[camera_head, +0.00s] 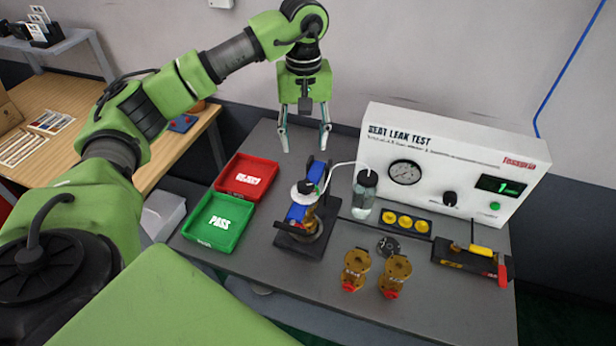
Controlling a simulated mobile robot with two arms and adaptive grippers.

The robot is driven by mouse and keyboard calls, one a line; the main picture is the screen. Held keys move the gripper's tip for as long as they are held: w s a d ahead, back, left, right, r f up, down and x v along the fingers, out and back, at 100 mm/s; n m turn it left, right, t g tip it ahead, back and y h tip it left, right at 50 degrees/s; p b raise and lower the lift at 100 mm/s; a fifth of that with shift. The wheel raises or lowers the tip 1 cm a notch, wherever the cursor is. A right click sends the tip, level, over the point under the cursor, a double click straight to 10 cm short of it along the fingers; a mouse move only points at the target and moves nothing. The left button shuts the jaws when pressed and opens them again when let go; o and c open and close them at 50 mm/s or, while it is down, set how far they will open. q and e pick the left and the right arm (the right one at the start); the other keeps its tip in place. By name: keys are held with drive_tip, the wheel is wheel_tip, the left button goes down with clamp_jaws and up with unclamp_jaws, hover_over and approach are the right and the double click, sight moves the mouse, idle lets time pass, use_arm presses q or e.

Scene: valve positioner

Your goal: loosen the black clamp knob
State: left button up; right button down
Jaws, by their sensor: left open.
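A clamp fixture with blue parts (296,213) stands on a dark base plate (290,241) on the grey bench. A small dark knob (306,187) appears to sit at its top over a pale disc; it is too small to make out clearly. A brass valve body shows partly below the disc. My left gripper (305,137) hangs pointing down above and behind the fixture, its two fingers spread wide. It is empty and apart from the fixture. My right gripper is not in view.
Red (247,176) and green (220,219) trays lie left of the fixture. A clear bottle (364,196) with a white tube stands close on its right. The white leak tester (450,150) is behind. Two brass valves (355,265) stand in front right. A toolholder (470,258) lies far right.

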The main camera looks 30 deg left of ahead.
sight(305, 185)
use_arm(q)
wheel_tip(305, 185, down, 13)
drive_tip(key=p, duration=0.5)
drive_tip(key=shift+s+d+r, duration=0.1)
drive_tip(key=shift+r, duration=0.05)
drive_tip(key=shift+f, duration=0.45)
drive_tip(key=c, duration=1.1)
